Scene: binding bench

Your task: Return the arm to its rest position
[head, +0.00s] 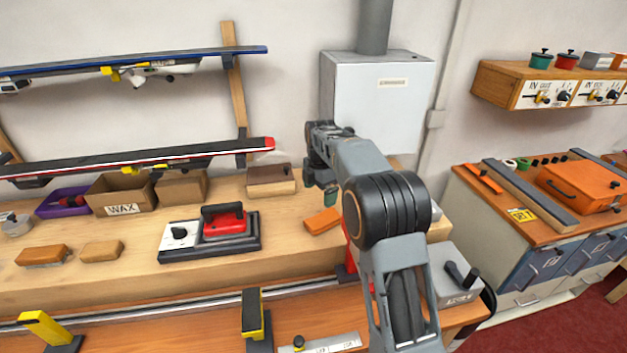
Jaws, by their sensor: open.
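My gripper (322,177) is at the end of my raised grey arm, near the middle of the head view. It hangs in front of the wall, above the back of the wooden bench (290,250). Its fingers point down and look open, with nothing seen between them. A small green item (331,196) shows just below the fingers; I cannot tell whether it touches them. An orange block (323,221) lies on the bench below the gripper. My arm hides part of the bench's right end.
A red iron (224,222) on its base, a WAX box (122,195) and brown blocks stand on the bench. Skis (140,158) hang on the wall at left. A grey wall box (378,100) is behind my arm. An orange toolbox (583,187) sits on the right cabinet.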

